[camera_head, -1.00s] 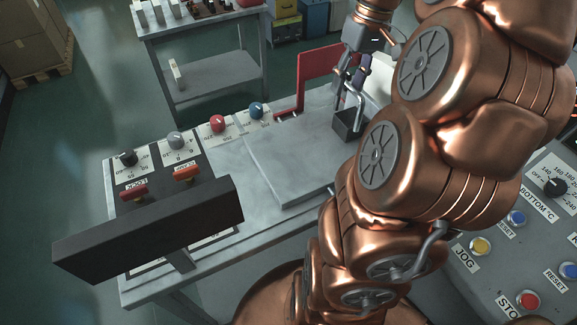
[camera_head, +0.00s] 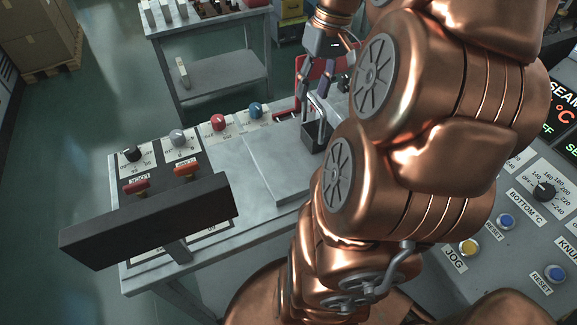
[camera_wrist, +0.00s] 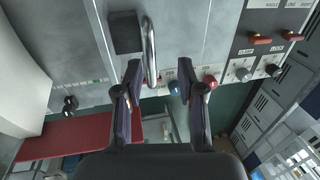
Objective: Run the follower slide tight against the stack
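The part I take for the follower slide is a black block (camera_head: 312,137) with a tall bent metal handle (camera_head: 324,105), on the pale bench plate. In the wrist view the block (camera_wrist: 125,33) is at upper left, and the handle (camera_wrist: 150,50) runs down beside it. My gripper (camera_wrist: 160,70) is open, its dark fingers on either side of the handle, the left fingertip nearer. I cannot tell whether a finger touches it. In the head view my gripper (camera_head: 318,92) is just above and behind the block. I cannot make out the stack for certain.
A red panel (camera_wrist: 75,140) stands beyond the bench plate (camera_head: 265,165). Knobs and red and orange levers (camera_head: 186,171) line the bench's left side, behind a dark bar (camera_head: 150,222). A white curved surface (camera_wrist: 22,75) is at left in the wrist view. A button console (camera_head: 515,240) stands right.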

